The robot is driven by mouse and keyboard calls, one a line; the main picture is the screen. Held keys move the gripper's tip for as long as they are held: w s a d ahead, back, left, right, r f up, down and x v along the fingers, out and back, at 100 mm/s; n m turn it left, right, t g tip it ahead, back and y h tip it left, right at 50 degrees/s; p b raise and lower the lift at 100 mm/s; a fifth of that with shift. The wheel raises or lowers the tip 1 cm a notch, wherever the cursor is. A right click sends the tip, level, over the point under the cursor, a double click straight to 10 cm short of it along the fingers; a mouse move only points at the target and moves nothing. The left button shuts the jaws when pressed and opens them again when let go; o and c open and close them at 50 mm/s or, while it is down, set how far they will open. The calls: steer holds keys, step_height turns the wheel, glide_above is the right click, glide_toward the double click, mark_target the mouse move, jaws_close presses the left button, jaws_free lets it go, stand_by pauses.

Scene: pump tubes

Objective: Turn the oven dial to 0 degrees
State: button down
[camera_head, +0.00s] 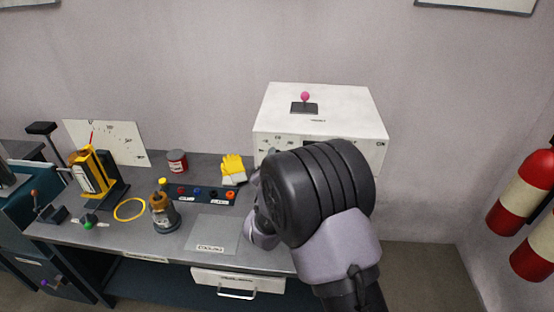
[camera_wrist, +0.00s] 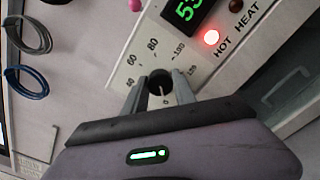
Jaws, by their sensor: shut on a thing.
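The black round oven dial (camera_wrist: 160,82) sits on the oven's white front panel in the wrist view, ringed by a printed number scale with 60, 80 and 100 legible. My gripper (camera_wrist: 158,94) is shut on the dial, one grey finger on each side. A short light pointer mark shows on the dial, toward its lower side; its exact reading is too small to tell. In the head view the white oven (camera_head: 335,105) stands at the right end of the bench, and my arm hides the dial and my fingertips.
A green digital display (camera_wrist: 186,10), a lit red lamp (camera_wrist: 211,37) by HOT and a dark lamp (camera_wrist: 236,6) by HEAT are close to the dial. Yellow gloves (camera_head: 233,167), a red can (camera_head: 177,161) and a brown-topped jar (camera_head: 164,213) stand on the bench (camera_head: 190,250).

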steer(key=c, duration=1)
jaws_free()
steer(key=s, duration=1.7)
steer(key=shift+s+a, duration=0.25)
